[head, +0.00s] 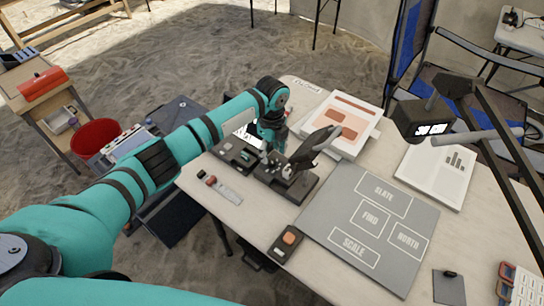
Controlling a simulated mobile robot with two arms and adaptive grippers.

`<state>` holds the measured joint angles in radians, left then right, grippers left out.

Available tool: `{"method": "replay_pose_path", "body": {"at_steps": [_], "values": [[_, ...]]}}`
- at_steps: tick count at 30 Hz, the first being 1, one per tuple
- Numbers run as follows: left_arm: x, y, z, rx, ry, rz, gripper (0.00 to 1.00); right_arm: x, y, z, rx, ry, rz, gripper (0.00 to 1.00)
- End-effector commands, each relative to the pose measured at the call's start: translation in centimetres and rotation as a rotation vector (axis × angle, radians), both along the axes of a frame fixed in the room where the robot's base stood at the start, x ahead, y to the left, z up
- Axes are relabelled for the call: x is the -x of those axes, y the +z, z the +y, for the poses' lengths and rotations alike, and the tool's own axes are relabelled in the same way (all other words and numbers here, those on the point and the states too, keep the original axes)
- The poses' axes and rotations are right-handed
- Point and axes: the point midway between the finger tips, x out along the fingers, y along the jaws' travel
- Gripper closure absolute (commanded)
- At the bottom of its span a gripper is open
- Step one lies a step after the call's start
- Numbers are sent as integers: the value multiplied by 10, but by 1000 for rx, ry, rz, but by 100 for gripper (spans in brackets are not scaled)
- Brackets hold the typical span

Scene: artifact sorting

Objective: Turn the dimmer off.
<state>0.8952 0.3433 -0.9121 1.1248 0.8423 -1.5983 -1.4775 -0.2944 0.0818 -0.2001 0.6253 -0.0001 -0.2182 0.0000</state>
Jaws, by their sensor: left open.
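A small dark box with an orange knob or button (289,239), which looks like the dimmer, lies at the table's near edge, left of the grey sorting mat (336,231). Its setting is too small to read. My left gripper (268,153) reaches down over the table, beyond the dimmer and apart from it. It is open, next to a dark stand with a tilted plate (314,147); the arm and stand partly hide its fingers. I cannot tell whether it touches the stand. My right gripper is not in view.
Papers (345,117) lie at the back. A small slim tool (222,189) lies at the left edge. A red bucket (95,137) stands left. Bare tabletop shows around the dimmer.

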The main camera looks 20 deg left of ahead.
Motion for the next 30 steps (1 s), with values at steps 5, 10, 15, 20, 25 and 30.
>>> {"method": "replay_pose_path", "body": {"at_steps": [5,10,15,20,25,30], "values": [[0,-25,-1,0,0,2,51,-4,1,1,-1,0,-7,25],[0,-35,0,-1,-1,0,51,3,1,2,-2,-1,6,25],[0,-36,0,0,-1,-1,51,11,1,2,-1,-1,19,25],[0,-36,0,0,-1,-1,59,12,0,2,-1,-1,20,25],[0,-36,0,0,-1,-1,81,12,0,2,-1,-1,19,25],[0,-36,0,0,-1,-1,100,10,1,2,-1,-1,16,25]]}}
